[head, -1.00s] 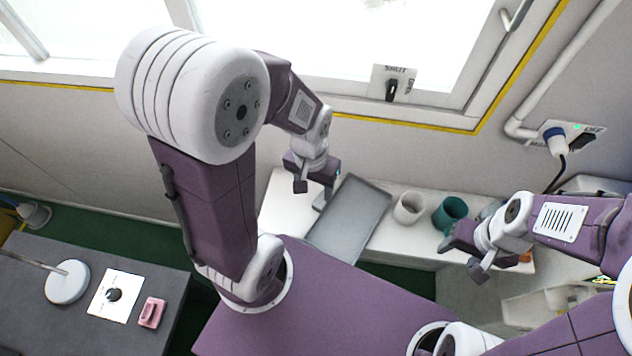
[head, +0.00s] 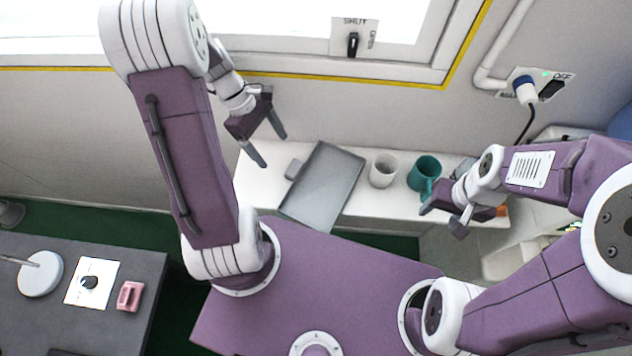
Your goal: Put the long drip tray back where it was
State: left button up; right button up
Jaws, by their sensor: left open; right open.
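The long drip tray (head: 323,187) is a grey, shallow, rectangular tray with a small tab at its left side. It lies at a slant on the white ledge (head: 262,195) below the window, its near end reaching the ledge's front edge. My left gripper (head: 272,150) is open and empty, to the left of the tray's far end and apart from it. My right gripper (head: 441,222) is at the right part of the ledge, beside the teal mug, away from the tray. Its fingers are seen at an angle and hold nothing that I can see.
A white cup (head: 383,171) and a teal mug (head: 424,174) stand on the ledge right of the tray. An orange item shows partly behind my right gripper. A dark table (head: 130,262) at left holds a white disc (head: 40,274) and a pink block (head: 130,296).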

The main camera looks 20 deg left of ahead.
aim_at(290, 165)
pick_arm(q)
jog(key=shift+d+f, duration=1)
jog(key=shift+f, duration=0.2)
jog(key=shift+d+f, duration=0.2)
jog(key=shift+f, duration=0.1)
jog(key=shift+w+f, duration=0.1)
jog(key=b+x, duration=0.1)
jog(key=x, duration=0.3)
jog(key=shift+w+d+f, duration=0.1)
jog(key=shift+f, duration=0.25)
jog(key=shift+d+f, duration=0.1)
pick_arm(e)
jog(key=shift+w+d+f, duration=0.1)
jog(key=shift+d+f, duration=0.25)
jog(key=shift+f, duration=0.25)
